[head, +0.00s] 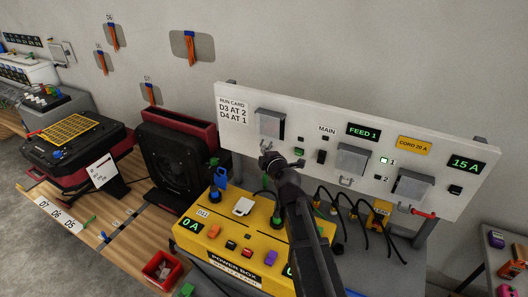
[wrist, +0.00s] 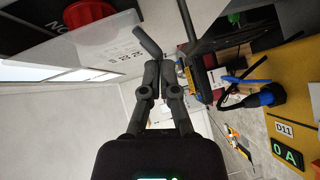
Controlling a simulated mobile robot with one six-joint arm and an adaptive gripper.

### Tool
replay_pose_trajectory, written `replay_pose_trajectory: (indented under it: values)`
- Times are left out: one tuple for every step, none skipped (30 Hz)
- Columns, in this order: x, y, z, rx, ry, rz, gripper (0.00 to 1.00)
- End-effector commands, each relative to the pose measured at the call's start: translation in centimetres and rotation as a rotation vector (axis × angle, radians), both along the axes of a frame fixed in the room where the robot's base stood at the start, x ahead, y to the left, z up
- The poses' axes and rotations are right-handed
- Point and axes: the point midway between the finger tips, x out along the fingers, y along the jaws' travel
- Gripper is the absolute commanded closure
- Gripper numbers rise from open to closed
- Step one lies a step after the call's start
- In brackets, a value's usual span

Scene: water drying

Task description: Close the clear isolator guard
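The feed board (head: 318,188) shows several hinged, see-through grey guards over its switches. In the wrist view a clear panel (wrist: 108,47) shows at upper left, tilted, beside a red knob (wrist: 68,10). My gripper (wrist: 160,68) shows there with its fingers close together and nothing seen between them. I cannot tell whether it touches the guard. The middle guard (head: 352,158) and right guard (head: 412,188) stand apart from my gripper.
A yellow power box (head: 225,240) with plugs and cords sits below the board, under my arm. A black dryer (head: 172,158) stands to the left. A red padlock-like tag (head: 424,214) hangs by the right guard. The wall above the board is clear.

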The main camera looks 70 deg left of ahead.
Motion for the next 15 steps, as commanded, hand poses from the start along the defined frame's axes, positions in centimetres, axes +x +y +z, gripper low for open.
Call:
replay_pose_trajectory:
  values:
    - [0.3, 0.2, 0.0, 0.002, -0.002, -0.005, 1.00]
    - [0.3, 0.2, 0.0, 0.002, -0.002, -0.005, 1.00]
    - [0.3, 0.1, 0.0, 0.002, -0.002, -0.006, 1.00]
    - [0.3, 0.1, 0.1, 0.002, -0.002, -0.006, 1.00]
    - [0.2, 0.0, 0.1, 0.002, -0.002, -0.006, 1.00]
    - [0.1, -0.1, 0.1, 0.002, -0.002, -0.005, 1.00]
    - [0.1, -0.2, 0.2, 0.002, -0.002, -0.005, 1.00]
    - [0.0, -0.3, 0.2, 0.002, -0.002, -0.005, 1.00]
    - [-0.1, -0.5, 0.3, 0.002, -0.002, -0.006, 1.00]
    - [-0.2, -0.7, 0.3, 0.002, -0.002, -0.006, 1.00]
    - [-0.4, -1.0, 0.4, 0.002, -0.002, -0.006, 1.00]
    - [-0.6, -1.3, 0.5, 0.002, -0.002, -0.006, 1.00]
    - [-0.8, -1.6, 0.6, 0.002, -0.002, -0.006, 1.00]
    - [-1.0, -1.9, 0.7, 0.002, -0.002, -0.005, 1.00]
    - [-1.3, -2.3, 0.8, 0.002, -0.003, -0.005, 1.00]
